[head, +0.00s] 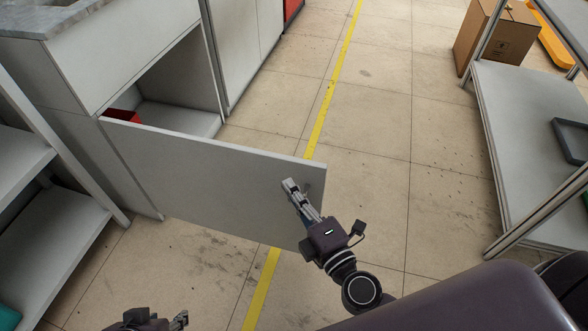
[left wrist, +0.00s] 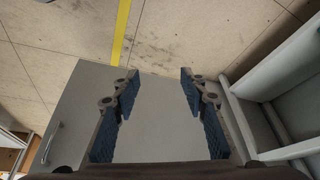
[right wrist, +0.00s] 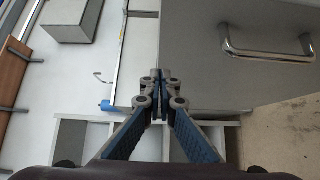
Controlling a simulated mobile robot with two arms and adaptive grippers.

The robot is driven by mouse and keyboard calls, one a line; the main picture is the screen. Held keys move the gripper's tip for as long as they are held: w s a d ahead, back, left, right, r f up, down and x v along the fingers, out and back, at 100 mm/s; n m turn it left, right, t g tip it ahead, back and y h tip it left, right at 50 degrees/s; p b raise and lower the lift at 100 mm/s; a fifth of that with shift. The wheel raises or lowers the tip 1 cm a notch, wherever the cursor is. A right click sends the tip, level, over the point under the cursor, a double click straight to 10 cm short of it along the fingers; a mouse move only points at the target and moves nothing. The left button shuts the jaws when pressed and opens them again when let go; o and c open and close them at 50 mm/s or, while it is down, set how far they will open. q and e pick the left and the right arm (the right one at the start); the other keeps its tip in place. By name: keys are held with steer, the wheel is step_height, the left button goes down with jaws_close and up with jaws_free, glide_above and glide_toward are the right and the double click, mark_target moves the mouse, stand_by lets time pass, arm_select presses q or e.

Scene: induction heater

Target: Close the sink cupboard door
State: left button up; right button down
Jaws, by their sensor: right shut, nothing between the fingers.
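The sink cupboard door (head: 210,175) stands wide open in the head view, swung out from the cupboard (head: 140,70) across the floor. Its bar handle (right wrist: 268,52) shows in the right wrist view, right of the fingers. My right gripper (head: 290,184) is shut and empty, close to the door's outer face near its free edge; contact cannot be told. Its closed fingertips show in the right wrist view (right wrist: 160,75). My left gripper (head: 181,319) is at the head view's bottom edge. The left wrist view shows it open and empty (left wrist: 160,80), with the grey door panel (left wrist: 160,135) beyond.
A red object (head: 122,115) sits inside the cupboard. Shelving (head: 60,215) stands at the left, and a metal-framed rack (head: 520,120) at the right. A cardboard box (head: 490,35) is at the back right. The tiled floor (head: 385,130) between them is clear.

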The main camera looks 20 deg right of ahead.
mark_target(286, 161)
steer(key=w, duration=0.1)
steer(key=w+d, duration=0.1)
steer(key=w+p, duration=0.1)
steer(key=shift+w+d, duration=0.25)
steer(key=shift+w, duration=0.1)
arm_select(q)
steer(key=shift+s+a+g, duration=0.25)
steer(key=shift+s+g, duration=0.1)
steer(key=shift+s, duration=0.45)
steer(key=shift+s+a+g, duration=0.2)
steer(key=shift+s+g, duration=0.15)
steer(key=shift+s, duration=0.45)
arm_select(e)
steer(key=shift+w+d, duration=0.25)
steer(key=shift+w, duration=0.05)
